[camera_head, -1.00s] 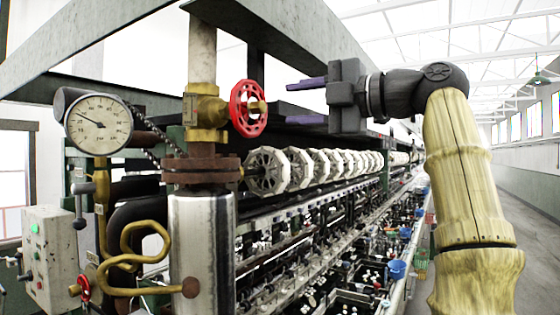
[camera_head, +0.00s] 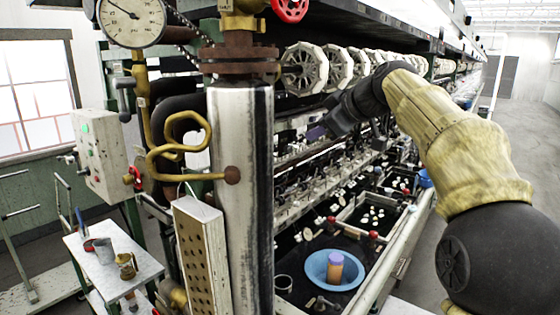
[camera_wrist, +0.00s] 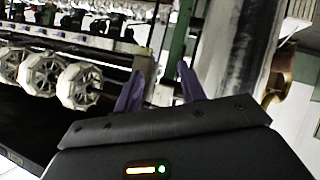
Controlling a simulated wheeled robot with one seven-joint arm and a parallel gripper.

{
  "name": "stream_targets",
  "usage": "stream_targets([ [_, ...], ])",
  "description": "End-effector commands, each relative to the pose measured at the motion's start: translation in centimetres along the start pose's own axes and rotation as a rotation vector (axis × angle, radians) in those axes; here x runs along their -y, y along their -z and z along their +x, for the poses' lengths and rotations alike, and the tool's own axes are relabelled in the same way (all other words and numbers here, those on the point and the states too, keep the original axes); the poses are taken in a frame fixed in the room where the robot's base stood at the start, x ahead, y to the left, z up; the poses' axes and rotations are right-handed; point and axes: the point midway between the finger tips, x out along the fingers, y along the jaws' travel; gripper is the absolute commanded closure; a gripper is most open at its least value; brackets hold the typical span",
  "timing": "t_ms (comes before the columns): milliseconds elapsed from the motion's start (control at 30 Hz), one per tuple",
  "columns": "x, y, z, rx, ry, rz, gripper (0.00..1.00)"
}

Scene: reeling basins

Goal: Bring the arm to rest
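My gripper (camera_head: 316,132) is in the middle of the head view, right of the metal column, in front of the reeling machine and below the white reels. Its fingertips are dark and partly hard to make out there. In the wrist view my gripper (camera_wrist: 160,80) shows two purple fingers standing apart with nothing between them. My yellow arm (camera_head: 450,150) reaches in from the right of the head view, bent at a dark joint.
A metal column (camera_head: 240,200) stands left of my gripper. White reels (camera_head: 304,68) line the machine behind. A blue basin (camera_head: 318,268) with an orange-brown cylinder (camera_head: 335,266) in it sits below. A small white table (camera_head: 115,258) stands lower left. The aisle (camera_head: 520,130) at right is clear.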

Motion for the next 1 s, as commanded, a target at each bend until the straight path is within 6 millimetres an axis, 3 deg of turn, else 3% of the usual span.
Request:
stream_targets([
  [200, 4.4, -7.8, 3.8, 0.193, 0.014, 0.245, 0.60],
  [467, 10.9, -17.3, 5.7, 0.410, -0.011, 0.492, 0.60],
  [767, 20.2, -27.7, 4.5, 0.632, -0.068, 0.724, 0.60],
  [1000, 28.6, -34.9, 1.3, 0.786, -0.119, 0.875, 0.60],
])
